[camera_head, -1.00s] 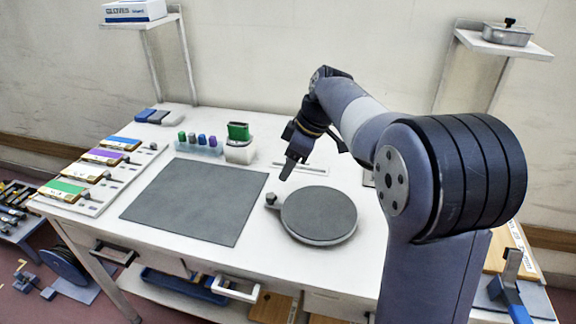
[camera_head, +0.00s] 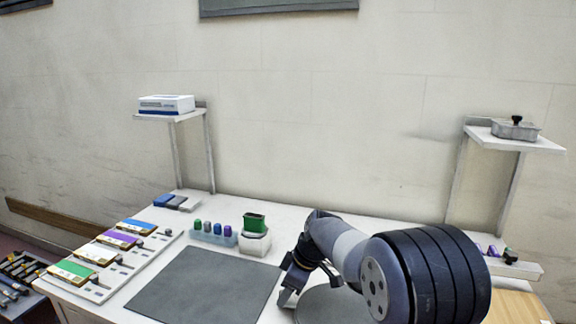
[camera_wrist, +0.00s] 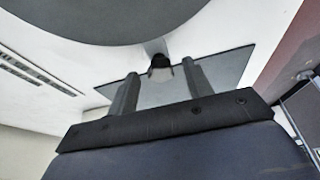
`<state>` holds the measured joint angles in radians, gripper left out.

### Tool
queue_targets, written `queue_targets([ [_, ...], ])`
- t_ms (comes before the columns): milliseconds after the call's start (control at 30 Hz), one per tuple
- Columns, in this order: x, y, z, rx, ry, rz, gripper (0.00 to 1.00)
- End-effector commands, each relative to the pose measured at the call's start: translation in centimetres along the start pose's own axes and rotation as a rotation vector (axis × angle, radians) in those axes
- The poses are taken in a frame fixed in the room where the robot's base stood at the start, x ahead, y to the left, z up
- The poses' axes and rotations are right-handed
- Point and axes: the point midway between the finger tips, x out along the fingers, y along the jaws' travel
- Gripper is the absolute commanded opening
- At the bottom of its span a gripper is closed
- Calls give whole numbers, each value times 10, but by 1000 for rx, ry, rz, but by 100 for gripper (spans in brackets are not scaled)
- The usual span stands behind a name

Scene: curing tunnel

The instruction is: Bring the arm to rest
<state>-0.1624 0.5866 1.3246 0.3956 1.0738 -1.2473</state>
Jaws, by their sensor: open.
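My gripper (camera_head: 287,297) hangs above the white table (camera_head: 300,216), between the dark grey mat (camera_head: 205,288) and the round grey turntable (camera_head: 325,306). My arm bends down toward it from the right. In the wrist view my gripper (camera_wrist: 157,85) has its two fingers apart with nothing between them. Beyond the fingers are the small dark knob (camera_wrist: 160,62) by the turntable (camera_wrist: 85,18) and part of the mat (camera_wrist: 225,68). My arm hides much of the table's right side.
A rack of coloured-label cards (camera_head: 100,262) lies on the left. A blue tray of small bottles (camera_head: 212,235) and a green-topped container (camera_head: 255,232) stand at the back. Shelves hold a glove box (camera_head: 166,104) and a metal tin (camera_head: 515,129). The mat is bare.

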Motion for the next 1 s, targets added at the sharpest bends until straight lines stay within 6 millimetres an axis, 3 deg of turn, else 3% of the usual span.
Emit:
queue_targets([
  [633, -3, -3, 0, -27, 1, -9, 48],
  [1000, -66, -1, 0, -24, 1, -5, 48],
])
